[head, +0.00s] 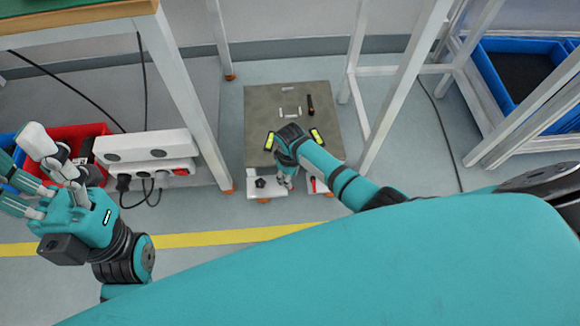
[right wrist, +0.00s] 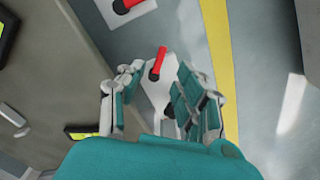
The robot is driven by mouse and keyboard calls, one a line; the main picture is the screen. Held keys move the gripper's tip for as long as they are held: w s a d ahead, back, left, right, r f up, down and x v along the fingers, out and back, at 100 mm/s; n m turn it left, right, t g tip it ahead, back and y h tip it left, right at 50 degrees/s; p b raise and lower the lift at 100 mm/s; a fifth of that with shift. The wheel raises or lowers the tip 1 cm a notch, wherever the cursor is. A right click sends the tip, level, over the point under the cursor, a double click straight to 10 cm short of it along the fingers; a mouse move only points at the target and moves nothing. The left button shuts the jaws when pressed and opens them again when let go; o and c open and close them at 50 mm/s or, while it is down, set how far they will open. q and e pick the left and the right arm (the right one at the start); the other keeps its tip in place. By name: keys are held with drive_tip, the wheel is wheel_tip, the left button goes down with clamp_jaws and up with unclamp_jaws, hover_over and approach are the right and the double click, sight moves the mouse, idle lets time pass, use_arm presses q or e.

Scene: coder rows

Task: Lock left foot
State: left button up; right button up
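The left foot is a white plate (head: 267,190) at the lower left corner of a grey cabinet (head: 265,108). In the right wrist view its plate (right wrist: 158,94) carries a red-tipped lever (right wrist: 158,64) on a black pivot. My right gripper (head: 286,182) is at this foot and hides part of it. In the right wrist view my right gripper (right wrist: 150,85) is open, its fingers on either side of the lever, with no clear contact. My left gripper (head: 45,170) is at the far left, fingers spread, holding nothing visible.
The right foot's red lever (head: 314,185) is just to the right. A white socket block (head: 148,158), cables and a red bin (head: 72,137) are near my left gripper. White frame legs flank the cabinet. A yellow line (head: 205,239) crosses the floor in front.

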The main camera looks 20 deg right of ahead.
drive_tip(key=shift+r, duration=2.8)
